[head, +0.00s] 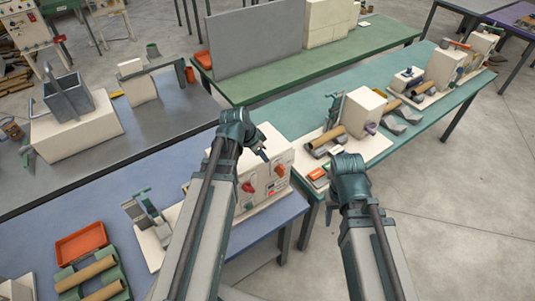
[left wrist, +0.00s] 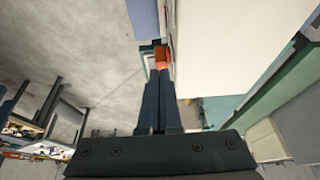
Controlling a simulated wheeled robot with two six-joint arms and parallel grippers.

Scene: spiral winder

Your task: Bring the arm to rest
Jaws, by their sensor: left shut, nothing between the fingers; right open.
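My left gripper (head: 264,155) hangs over the white control box (head: 262,198) with red knobs, close to its upper edge. In the left wrist view its two dark fingers (left wrist: 159,98) are together with nothing between them. A small orange-red thing (left wrist: 162,56) shows beyond the fingertips there, apart from them as far as I can tell. My right gripper (head: 330,215) is mostly hidden behind its own wrist, over the gap to the right of the control box. It is open, and I see nothing held in it.
The blue table (head: 95,212) carries the control box, an orange tray (head: 81,243) and a green holder with cardboard tubes (head: 90,275). The teal table (head: 290,118) holds several winding fixtures and white blocks. Bare concrete floor (head: 465,190) lies open at the right.

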